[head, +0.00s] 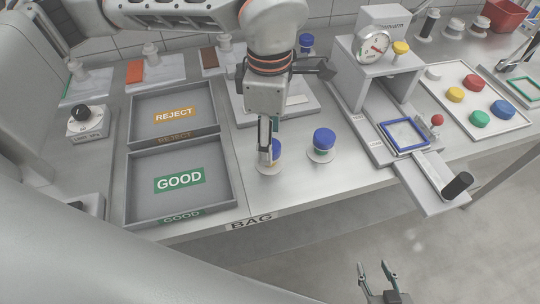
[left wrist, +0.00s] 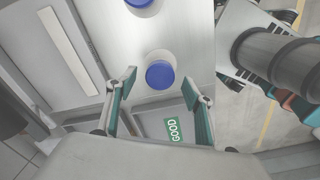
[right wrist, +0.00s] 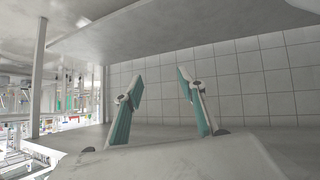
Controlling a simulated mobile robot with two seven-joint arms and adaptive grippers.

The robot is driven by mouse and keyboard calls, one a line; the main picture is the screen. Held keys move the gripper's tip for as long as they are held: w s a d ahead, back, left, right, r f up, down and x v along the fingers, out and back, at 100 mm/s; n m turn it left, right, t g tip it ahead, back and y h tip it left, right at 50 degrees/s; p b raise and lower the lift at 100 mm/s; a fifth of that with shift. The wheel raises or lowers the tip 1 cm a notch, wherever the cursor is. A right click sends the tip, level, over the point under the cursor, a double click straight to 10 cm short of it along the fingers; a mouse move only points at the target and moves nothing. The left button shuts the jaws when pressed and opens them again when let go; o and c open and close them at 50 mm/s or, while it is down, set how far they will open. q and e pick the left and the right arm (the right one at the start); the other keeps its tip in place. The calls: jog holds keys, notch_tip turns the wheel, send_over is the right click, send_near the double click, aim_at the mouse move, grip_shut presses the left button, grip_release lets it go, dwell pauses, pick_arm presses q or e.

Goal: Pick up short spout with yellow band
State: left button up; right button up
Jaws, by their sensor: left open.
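My left gripper (head: 267,150) points straight down over a blue-capped spout (head: 277,148) on the table, right of the GOOD tray. A second blue-capped spout (head: 323,140) stands upright on a round base to the right. My right gripper (head: 375,268) is open and empty, low in front of the table; the right wrist view shows its parted fingers (right wrist: 161,74).
The GOOD tray (head: 225,196) and REJECT tray (head: 212,128) are on the left. A gauge stand (head: 346,66) with a blue-framed slide stands right. A pale tray (head: 513,124) holds several coloured caps. Another blue-capped spout (head: 306,42) stands behind. The table's front edge is close.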

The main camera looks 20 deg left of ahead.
pick_arm(q)
jog(key=shift+f, duration=1.5)
jog(key=c, duration=1.2)
jog(key=shift+r, duration=0.1)
